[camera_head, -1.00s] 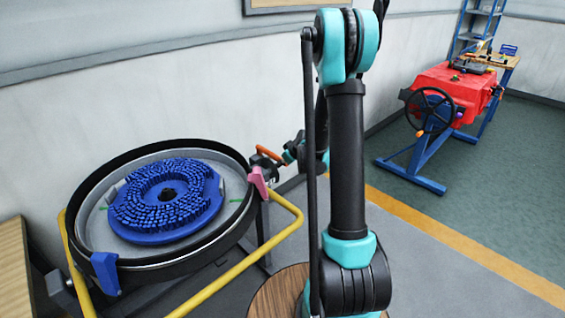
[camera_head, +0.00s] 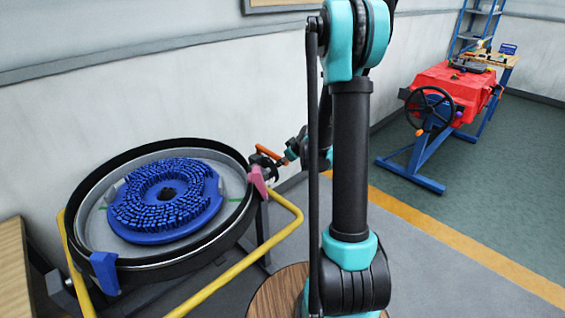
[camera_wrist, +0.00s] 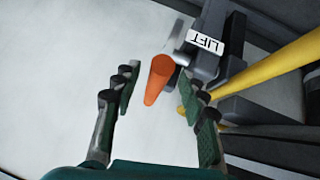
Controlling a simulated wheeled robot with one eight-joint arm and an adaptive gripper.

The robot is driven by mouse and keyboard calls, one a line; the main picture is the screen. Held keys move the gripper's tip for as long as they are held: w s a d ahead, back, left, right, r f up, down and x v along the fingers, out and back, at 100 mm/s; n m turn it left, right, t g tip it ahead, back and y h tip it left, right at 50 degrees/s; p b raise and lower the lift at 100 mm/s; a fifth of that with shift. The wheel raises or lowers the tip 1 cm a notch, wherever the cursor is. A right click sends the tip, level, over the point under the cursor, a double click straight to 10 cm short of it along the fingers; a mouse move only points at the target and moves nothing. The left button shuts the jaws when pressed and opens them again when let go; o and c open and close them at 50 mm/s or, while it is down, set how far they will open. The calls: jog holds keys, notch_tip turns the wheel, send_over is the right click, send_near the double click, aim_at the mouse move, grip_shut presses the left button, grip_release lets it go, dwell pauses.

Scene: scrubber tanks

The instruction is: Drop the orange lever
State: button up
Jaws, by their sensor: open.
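The orange lever (camera_wrist: 158,80) shows in the wrist view beside a dark bracket with a white LIFT label (camera_wrist: 205,42). In the head view the orange lever (camera_head: 271,154) is at the right rim of the round tank. My gripper (camera_wrist: 160,98) is open, with one finger on each side of the lever's free end. A gap shows between the lever and each finger. In the head view my gripper (camera_head: 284,160) is small and partly merged with the lever and bracket.
The round tank (camera_head: 76,215) holds a blue brush disc (camera_head: 165,203). A yellow rail (camera_head: 235,270) runs around its front and also crosses the right of the wrist view (camera_wrist: 270,65). A pink clip (camera_head: 258,182) sits on the rim. A red machine (camera_head: 455,88) stands far right.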

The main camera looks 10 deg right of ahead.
jog(key=v, duration=0.9)
jog(key=shift+s, duration=0.15)
jog(key=s+f+m+g+h, duration=0.1)
jog(key=s+f+m, duration=0.1)
jog(key=s, duration=1.1)
jog(key=s+a+f+m+g+h, duration=0.1)
jog(key=s+m, duration=0.4)
jog(key=s, duration=0.9)
jog(key=shift+s+a+f+m+g+h, duration=0.2)
jog(key=shift+a+f+m+g+h, duration=0.1)
jog(key=shift+f+g+h, duration=0.4)
